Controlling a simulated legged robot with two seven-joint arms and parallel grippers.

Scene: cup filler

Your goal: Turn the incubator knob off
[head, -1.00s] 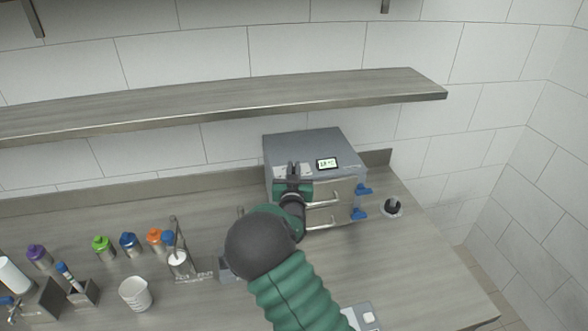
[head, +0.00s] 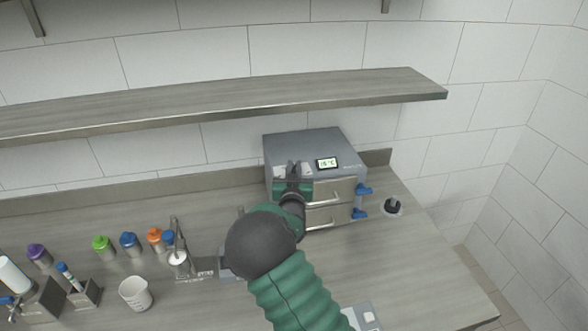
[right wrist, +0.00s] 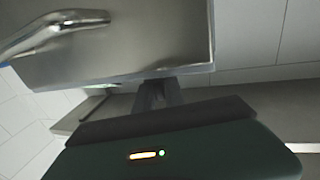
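The incubator (head: 345,147) is a grey box at the back of the bench. It has a lit display (head: 327,163) on top, two handled front doors and blue latches at the right. My right gripper (head: 293,170) is at its left front, over the top edge in the head view. In the right wrist view, the dark fingers (right wrist: 160,94) sit close to the grey metal body (right wrist: 150,45). Their opening is unclear. I cannot make out the incubator knob; my gripper and arm cover the left front. My left gripper is not in view.
A small round device with a black part (head: 394,206) stands right of the incubator. Several capped bottles, a white beaker (head: 135,294) and a stand (head: 178,256) are at the left. A shelf (head: 230,98) runs above.

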